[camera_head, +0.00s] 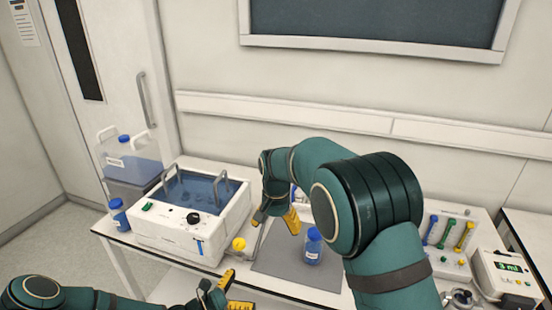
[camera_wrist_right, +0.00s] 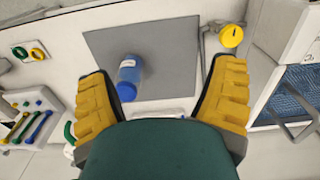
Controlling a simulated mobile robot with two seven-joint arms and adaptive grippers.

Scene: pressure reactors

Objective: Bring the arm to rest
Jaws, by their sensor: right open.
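My right arm (camera_head: 383,205) reaches over the table from the right in the head view. Its gripper (camera_head: 281,217) is above the grey mat (camera_head: 268,263), with yellow fingers. In the right wrist view this gripper (camera_wrist_right: 168,100) is open, its fingers wide apart and nothing between them. A blue-capped bottle (camera_head: 312,245) stands on the mat, apart from the fingers; it also shows in the right wrist view (camera_wrist_right: 129,76). My left gripper (camera_head: 232,292) shows at the bottom of the head view with yellow fingers, in front of the table; whether it is open is unclear.
Another blue-capped bottle (camera_head: 119,215) is at the table's left end. A rack with coloured tools (camera_head: 446,236) and a display box (camera_head: 508,277) stand right.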

